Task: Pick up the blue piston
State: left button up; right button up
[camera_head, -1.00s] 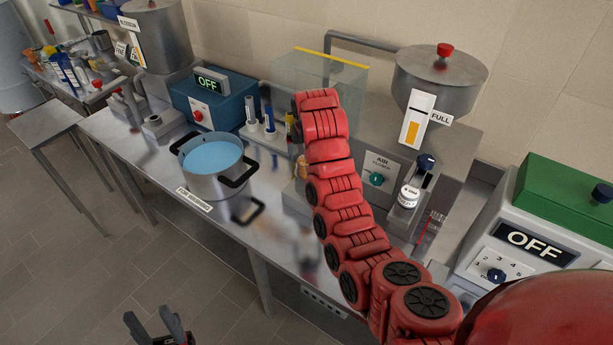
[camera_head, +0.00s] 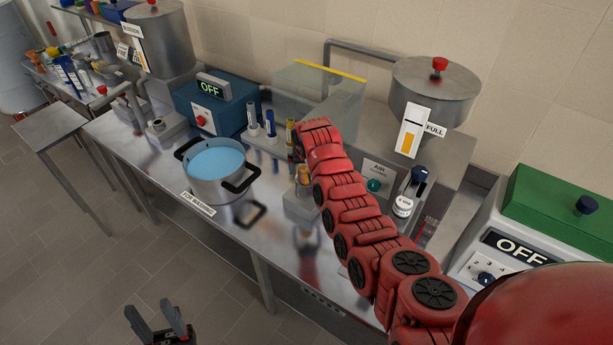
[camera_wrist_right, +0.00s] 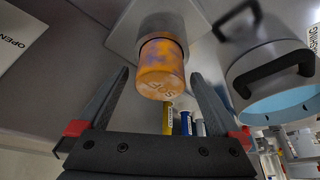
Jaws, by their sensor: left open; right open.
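In the right wrist view the blue piston (camera_wrist_right: 186,122) shows small, beyond the gripper. My right gripper (camera_wrist_right: 160,76) is open and empty; its fingers lie either side of an orange mottled jar in the picture, and I cannot tell how far off it is. My left gripper (camera_head: 158,320) is open and empty over the floor in front.
The orange jar (camera_wrist_right: 161,66) sits on a metal block beside the rack. A pot of blue liquid (camera_head: 216,160), a blue OFF box (camera_head: 215,105), a glass tank (camera_head: 330,95) and a steel hopper (camera_head: 435,90) surround the rack. Bare bench (camera_head: 290,235) lies in front.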

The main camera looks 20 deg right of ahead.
grip_shut()
dwell(0.5)
jog(key=shift+w+r, duration=0.1)
jog(key=shift+r, duration=0.05)
jog(key=shift+r+b, duration=0.2)
jog(key=shift+b, duration=0.15)
notch_tip(320, 180, up, 6)
jog(key=b, duration=0.4)
jog(key=shift+r, duration=0.2)
jog(key=s, duration=0.1)
jog(key=s+b, duration=0.1)
jog(key=shift+s+a+f, duration=0.2)
jog(key=shift+s+a, duration=0.2)
jog(key=s+a+p, duration=0.3)
jog(key=s+p, duration=0.1)
jog(key=s, duration=1)
jog(key=shift+s+a+r, duration=0.2)
jog(key=shift+s, duration=0.2)
